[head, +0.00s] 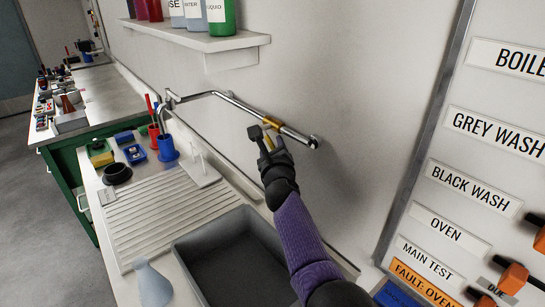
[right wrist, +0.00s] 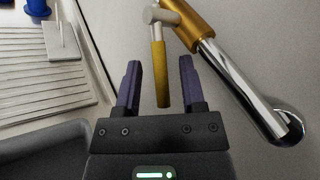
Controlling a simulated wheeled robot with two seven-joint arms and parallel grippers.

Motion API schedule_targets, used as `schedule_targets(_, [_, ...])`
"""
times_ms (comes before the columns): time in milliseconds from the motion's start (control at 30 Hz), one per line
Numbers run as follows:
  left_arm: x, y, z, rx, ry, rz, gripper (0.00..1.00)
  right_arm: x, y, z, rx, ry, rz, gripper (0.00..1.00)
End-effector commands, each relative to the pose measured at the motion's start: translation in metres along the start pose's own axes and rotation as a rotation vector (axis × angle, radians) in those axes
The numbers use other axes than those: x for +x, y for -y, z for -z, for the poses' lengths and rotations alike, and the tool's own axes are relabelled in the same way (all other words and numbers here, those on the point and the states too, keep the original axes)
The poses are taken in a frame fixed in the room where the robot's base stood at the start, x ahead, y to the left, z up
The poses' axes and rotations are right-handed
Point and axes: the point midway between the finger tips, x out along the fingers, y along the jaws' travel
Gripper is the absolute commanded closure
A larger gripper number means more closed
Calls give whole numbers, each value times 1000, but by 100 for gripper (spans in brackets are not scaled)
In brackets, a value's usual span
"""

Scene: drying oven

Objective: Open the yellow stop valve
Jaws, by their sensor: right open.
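The yellow stop valve (head: 272,122) sits on a chrome pipe along the wall above the sink. In the right wrist view its gold body (right wrist: 182,20) is at the top, with a yellow lever (right wrist: 158,75) hanging from a pale pivot. My right gripper (head: 268,143) is at the valve, its arm coming up from the lower right. In the right wrist view the jaws (right wrist: 158,66) are open, one finger on each side of the lever with gaps on both sides. Whether the lever is fully at finger depth I cannot tell. My left gripper is not in view.
The chrome pipe (head: 220,94) ends in a round wall flange near the valve. Below are a grey sink (head: 190,238) and a ribbed drainboard (head: 150,215). A shelf (head: 200,38) with bottles is above. A labelled panel (head: 450,190) stands to the right.

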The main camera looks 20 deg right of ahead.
Motion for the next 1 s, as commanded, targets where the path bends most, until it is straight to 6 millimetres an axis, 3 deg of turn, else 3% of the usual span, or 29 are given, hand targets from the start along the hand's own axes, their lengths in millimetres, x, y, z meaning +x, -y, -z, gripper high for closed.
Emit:
schedule_targets(300, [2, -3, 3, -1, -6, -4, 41, 3, 1, -1, -1, 1, 1, 51])
schedule_targets(533, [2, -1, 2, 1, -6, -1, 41, 2, 1, -1, -1, 1, 0, 99])
schedule_targets(1000, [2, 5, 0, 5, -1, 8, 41, 2, 0, -1, -1, 1, 0, 100])
